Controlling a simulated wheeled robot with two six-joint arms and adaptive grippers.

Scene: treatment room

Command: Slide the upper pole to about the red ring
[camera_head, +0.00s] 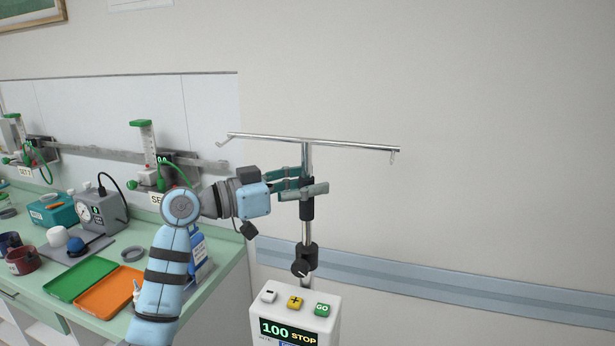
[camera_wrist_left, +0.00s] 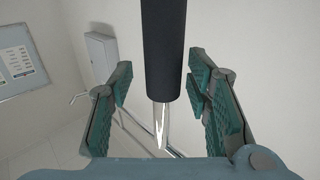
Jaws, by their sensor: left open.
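The upper pole (camera_head: 307,158) is a bright chrome tube with a crossbar (camera_head: 345,144) and hooks at its top. A black sleeve (camera_head: 307,212) is on the pole below the crossbar. My left gripper (camera_head: 303,187) is level with the top of this sleeve, its fingers on either side. In the left wrist view the black sleeve (camera_wrist_left: 163,50) stands between the two green-padded fingers (camera_wrist_left: 163,92), with a visible gap on each side. The gripper is open. No red ring shows in either view. My right gripper is out of view.
A black clamp with a knob (camera_head: 304,262) sits lower on the stand. Below it is a white device (camera_head: 295,310) with buttons and a display. The green-topped counter (camera_head: 220,262) at left holds trays and instruments.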

